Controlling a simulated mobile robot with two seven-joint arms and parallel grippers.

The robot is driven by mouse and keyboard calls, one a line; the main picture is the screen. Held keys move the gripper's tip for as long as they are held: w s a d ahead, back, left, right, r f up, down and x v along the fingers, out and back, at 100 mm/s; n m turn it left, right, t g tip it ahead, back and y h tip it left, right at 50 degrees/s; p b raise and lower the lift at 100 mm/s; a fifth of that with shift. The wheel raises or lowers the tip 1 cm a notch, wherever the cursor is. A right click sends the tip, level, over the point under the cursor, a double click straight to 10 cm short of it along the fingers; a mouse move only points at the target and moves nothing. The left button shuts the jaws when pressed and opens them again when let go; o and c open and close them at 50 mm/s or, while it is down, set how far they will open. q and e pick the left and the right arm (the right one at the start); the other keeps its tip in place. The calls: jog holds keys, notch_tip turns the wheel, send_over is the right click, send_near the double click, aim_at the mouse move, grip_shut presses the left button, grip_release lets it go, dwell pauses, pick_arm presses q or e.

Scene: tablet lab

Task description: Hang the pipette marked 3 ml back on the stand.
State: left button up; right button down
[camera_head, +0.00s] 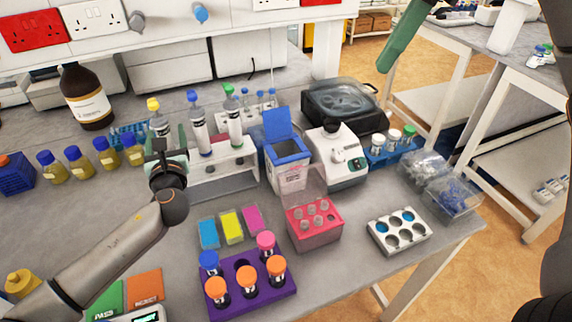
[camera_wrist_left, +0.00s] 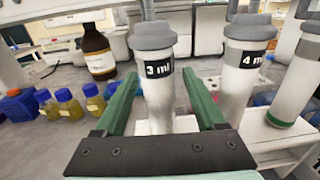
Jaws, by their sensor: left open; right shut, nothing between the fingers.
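The pipette marked 3 ml (camera_wrist_left: 159,95) stands upright between the spread green fingers of my left gripper (camera_wrist_left: 160,78), with gaps on both sides. In the head view it is the yellow-topped pipette (camera_head: 158,119) at the left end of the white stand (camera_head: 222,168). My left gripper (camera_head: 160,152) hides its lower part, so I cannot tell how the stand bears it. The pipette marked 4 ml (camera_wrist_left: 242,75) and another pipette (camera_wrist_left: 300,82) are to its right. My right gripper (camera_head: 400,38) is shut and empty, high at the upper right, away from the stand.
A brown bottle (camera_head: 87,98) and several yellow vials (camera_head: 80,164) are left of the stand. A blue-lidded box (camera_head: 289,164) and a microscope-like white device (camera_head: 338,157) stand right of it. A purple tube rack (camera_head: 250,296) and a pink rack (camera_head: 316,232) are in front.

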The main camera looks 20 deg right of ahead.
pick_arm(q)
jog(key=s, duration=1.1)
jog(key=shift+s+a, duration=0.2)
jog(key=shift+a, duration=0.15)
